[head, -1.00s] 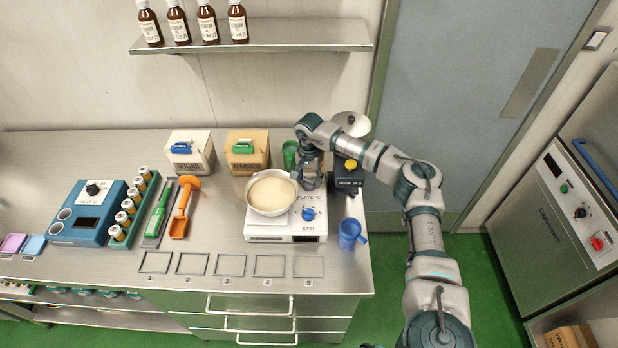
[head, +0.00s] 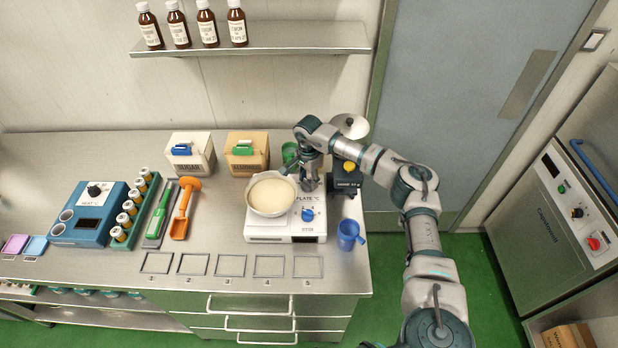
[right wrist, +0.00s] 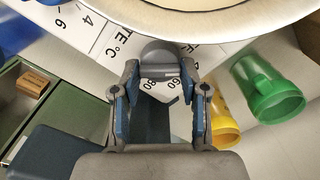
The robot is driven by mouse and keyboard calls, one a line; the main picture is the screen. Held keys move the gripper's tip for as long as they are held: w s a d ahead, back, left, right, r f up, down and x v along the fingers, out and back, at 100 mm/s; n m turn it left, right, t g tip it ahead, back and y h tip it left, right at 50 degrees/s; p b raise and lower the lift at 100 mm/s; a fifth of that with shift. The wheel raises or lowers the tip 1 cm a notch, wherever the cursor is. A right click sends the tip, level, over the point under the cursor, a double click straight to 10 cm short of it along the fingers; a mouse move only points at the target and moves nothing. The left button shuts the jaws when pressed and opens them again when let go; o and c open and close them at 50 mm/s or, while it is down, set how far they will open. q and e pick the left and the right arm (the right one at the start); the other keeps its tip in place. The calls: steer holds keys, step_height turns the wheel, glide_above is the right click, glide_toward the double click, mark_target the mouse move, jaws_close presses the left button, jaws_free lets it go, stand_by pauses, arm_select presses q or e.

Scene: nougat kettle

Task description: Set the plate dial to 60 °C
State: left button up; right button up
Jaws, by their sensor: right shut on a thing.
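The white hotplate (head: 265,229) stands on the bench with a pan of pale liquid (head: 271,194) on it. Its grey plate dial (right wrist: 158,52) sits beside the pan, by the "PLATE °C" label. My right gripper (head: 309,187) reaches down over this dial and is shut on it. In the right wrist view my right gripper (right wrist: 160,95) has a finger on each side of the dial. The printed marks 60 and 80 show between the fingers. I cannot tell exactly where the dial points. The blue stir knob (head: 308,215) is in front. My left gripper is not in view.
A blue cup (head: 348,234) stands right of the hotplate. The sugar box (head: 190,153) and almonds box (head: 246,153) stand at the back. Empty outlined squares (head: 230,265) lie in front.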

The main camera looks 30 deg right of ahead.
mark_target(307, 180)
steer(key=m+p, duration=0.1)
steer(key=m, duration=0.6)
steer(key=shift+a+r+p, duration=0.1)
steer(key=shift+a+p, duration=0.05)
steer(key=shift+p, duration=0.2)
steer(key=m+p, duration=0.1)
steer(key=m, duration=0.4)
steer(key=shift+r+m, duration=0.1)
steer(key=shift+m, duration=0.4)
steer(key=shift+w, duration=0.1)
steer(key=o, duration=1)
steer(key=shift+o, duration=0.7)
steer(key=shift+w, duration=0.1)
steer(key=shift+r, duration=0.2)
step_height(307, 180, up, 11)
